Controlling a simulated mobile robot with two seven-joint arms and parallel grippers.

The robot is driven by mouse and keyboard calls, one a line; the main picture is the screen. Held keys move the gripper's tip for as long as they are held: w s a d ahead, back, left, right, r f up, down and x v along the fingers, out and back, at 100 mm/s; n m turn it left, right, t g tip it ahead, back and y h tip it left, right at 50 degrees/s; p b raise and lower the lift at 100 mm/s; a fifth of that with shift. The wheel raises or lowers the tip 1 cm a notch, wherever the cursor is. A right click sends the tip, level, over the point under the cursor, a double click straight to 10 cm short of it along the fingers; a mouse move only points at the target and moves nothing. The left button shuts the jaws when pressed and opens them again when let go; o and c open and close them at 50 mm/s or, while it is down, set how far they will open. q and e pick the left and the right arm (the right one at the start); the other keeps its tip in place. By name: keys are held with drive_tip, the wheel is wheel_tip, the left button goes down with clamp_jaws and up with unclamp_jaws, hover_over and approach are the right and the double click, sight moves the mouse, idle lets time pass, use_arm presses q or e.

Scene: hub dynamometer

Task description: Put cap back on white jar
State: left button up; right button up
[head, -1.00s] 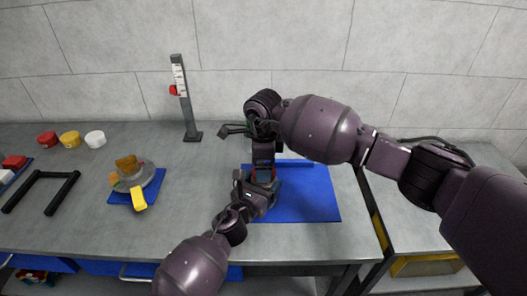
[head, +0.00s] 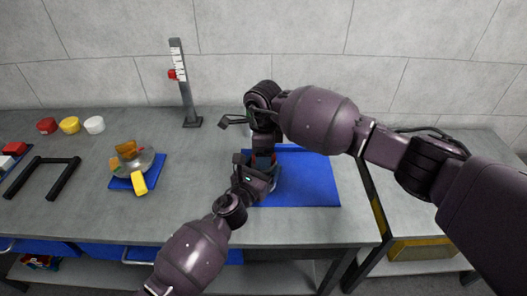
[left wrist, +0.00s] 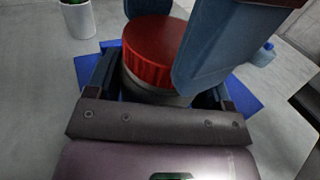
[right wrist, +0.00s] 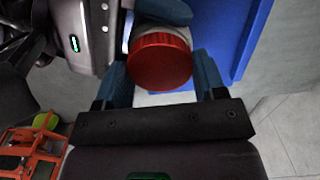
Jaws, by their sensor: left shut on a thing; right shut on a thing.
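A red ridged cap (left wrist: 152,50) sits on top of a pale jar body (left wrist: 150,92) in the left wrist view. The cap also faces the camera in the right wrist view (right wrist: 160,65). My left gripper (head: 262,178) is shut on the jar, low over the blue mat (head: 310,180). My right gripper (head: 264,158) comes down from above and is shut on the cap. A large blue finger covers the right side of the cap in the left wrist view. Whether any gap remains between cap and jar I cannot tell.
Red (head: 47,125), yellow (head: 69,125) and white (head: 94,125) round pieces stand at the back left. A ruler stand (head: 184,85), a glass vessel (head: 140,160) and a black U-shaped handle (head: 45,172) are left of the grippers. The bench between is clear.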

drive_tip(key=m, duration=0.4)
drive_tip(key=shift+m, duration=0.4)
drive_tip(key=o, duration=1)
drive_tip(key=shift+r, duration=2.25)
drive_tip(key=shift+c, duration=0.3)
drive_tip(key=shift+w+r+n, duration=0.1)
drive_tip(key=shift+r+n, duration=0.8)
drive_tip(key=shift+n, duration=0.2)
drive_tip(key=shift+r+n, duration=0.85)
drive_tip(key=shift+n, duration=0.55)
